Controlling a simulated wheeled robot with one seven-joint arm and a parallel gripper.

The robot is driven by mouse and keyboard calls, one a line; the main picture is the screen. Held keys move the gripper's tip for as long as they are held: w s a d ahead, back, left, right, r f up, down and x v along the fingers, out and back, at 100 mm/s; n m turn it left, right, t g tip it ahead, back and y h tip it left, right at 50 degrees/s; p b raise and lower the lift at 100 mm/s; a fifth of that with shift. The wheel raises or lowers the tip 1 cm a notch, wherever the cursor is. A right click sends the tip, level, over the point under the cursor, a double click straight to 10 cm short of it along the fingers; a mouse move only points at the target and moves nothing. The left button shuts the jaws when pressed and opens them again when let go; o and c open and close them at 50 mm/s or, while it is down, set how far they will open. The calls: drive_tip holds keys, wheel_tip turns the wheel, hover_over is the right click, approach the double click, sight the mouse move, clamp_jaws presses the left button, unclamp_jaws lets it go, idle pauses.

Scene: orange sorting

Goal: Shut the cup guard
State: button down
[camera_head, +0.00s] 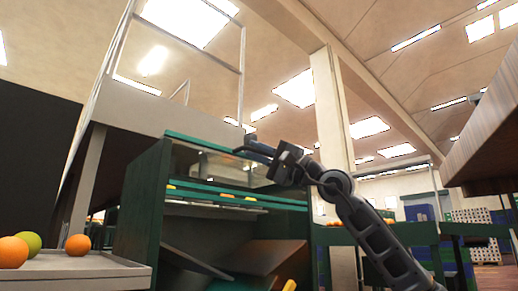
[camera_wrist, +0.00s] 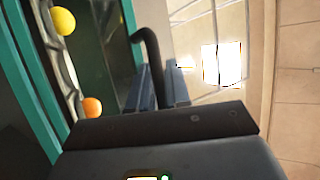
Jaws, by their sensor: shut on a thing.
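My gripper (camera_head: 251,149) is at the upper right of the green sorting machine (camera_head: 143,205), close to its top teal rail. In the wrist view, the two blue-grey fingers of my gripper (camera_wrist: 163,88) are shut on a black curved handle (camera_wrist: 151,45). The handle appears to belong to the cup guard, a see-through panel (camera_head: 207,160) below the top rail. The dark greenish panel beside the handle shows in the wrist view (camera_wrist: 106,45). How far the guard stands open I cannot tell.
A yellow fruit (camera_wrist: 63,21) and an orange (camera_wrist: 92,107) sit in the cup line beside my gripper. Oranges (camera_head: 78,245) and a green fruit (camera_head: 30,242) lie on a tray (camera_head: 95,268) at lower left. A pale pillar (camera_head: 331,110) stands behind my arm.

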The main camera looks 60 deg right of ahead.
drive_tip(key=shift+s+a+r, duration=0.15)
drive_tip(key=shift+s+r, duration=0.1)
drive_tip(key=shift+s, duration=0.05)
drive_tip(key=c, duration=1.4)
unclamp_jaws()
drive_tip(key=shift+o, duration=1.2)
drive_tip(key=shift+f, duration=0.1)
drive_tip(key=p+v, duration=0.1)
drive_tip(key=v, duration=0.6)
drive_tip(key=shift+s+f, duration=0.2)
drive_tip(key=shift+s, duration=0.1)
drive_tip(key=shift+f, duration=0.1)
